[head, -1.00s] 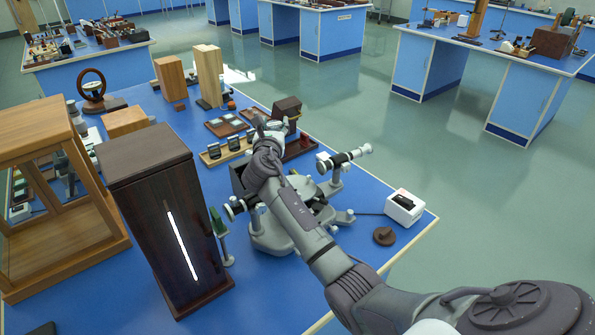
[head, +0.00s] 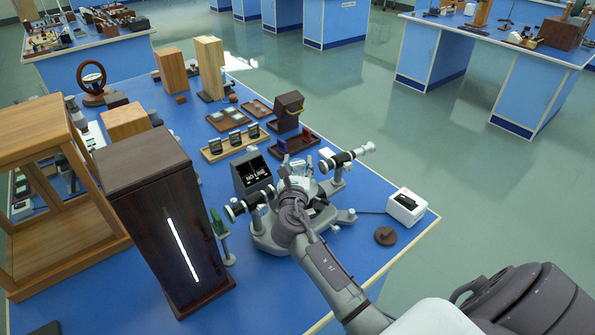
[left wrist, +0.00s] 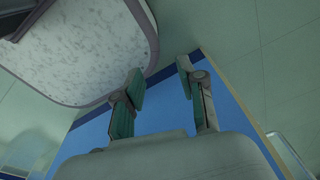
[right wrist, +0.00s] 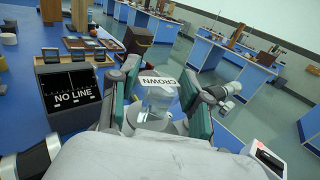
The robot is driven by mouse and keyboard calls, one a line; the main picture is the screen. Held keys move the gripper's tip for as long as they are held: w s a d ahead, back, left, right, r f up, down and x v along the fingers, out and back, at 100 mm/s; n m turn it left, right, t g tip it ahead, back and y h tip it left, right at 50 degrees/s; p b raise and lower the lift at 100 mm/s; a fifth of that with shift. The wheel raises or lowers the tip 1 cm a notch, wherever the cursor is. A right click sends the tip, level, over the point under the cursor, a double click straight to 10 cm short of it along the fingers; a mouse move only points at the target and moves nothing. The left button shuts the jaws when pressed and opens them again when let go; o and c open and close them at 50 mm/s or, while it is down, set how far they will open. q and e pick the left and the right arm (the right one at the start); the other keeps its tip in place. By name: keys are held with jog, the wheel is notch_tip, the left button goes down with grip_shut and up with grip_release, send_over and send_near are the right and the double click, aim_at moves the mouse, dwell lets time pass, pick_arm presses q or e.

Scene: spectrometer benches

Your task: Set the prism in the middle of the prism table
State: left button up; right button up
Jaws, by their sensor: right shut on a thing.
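My right gripper (right wrist: 158,88) is shut on a clear glass prism with a white top label reading CROWN (right wrist: 158,81), upside down in the right wrist view. In the head view my right gripper (head: 296,178) is over the middle of the grey spectrometer (head: 268,238), between its two tubes. A pale round plate, apparently the prism table (right wrist: 152,124), shows below the prism; I cannot tell whether they touch. In the left wrist view my left gripper (left wrist: 162,76) is open and empty, away from the spectrometer.
A screen reading NO LINE (head: 252,172) stands behind the spectrometer. A tall dark lamp box with a bright slit (head: 165,220) is at left. A white box (head: 405,206) and dark round knob (head: 386,236) are at right. Racks and trays (head: 235,143) lie behind.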

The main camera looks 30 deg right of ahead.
aim_at(297, 172)
notch_tip(297, 172, down, 3)
jog(key=shift+r, duration=0.15)
jog(key=shift+w, duration=0.1)
jog(key=o, duration=0.9)
jog(key=shift+f, duration=0.25)
pick_arm(q)
jog(key=shift+s+a+f, duration=0.2)
jog(key=shift+s, duration=0.25)
jog(key=shift+s+a+f, duration=0.15)
jog(key=shift+s+a, duration=0.05)
jog(key=shift+s, duration=0.2)
pick_arm(e)
jog(key=shift+r, duration=0.3)
pick_arm(q)
jog(key=shift+w+f+b, duration=0.2)
jog(key=shift+f+b, duration=0.5)
jog(key=shift+b, duration=0.25)
pick_arm(e)
jog(key=shift+v, duration=6.05)
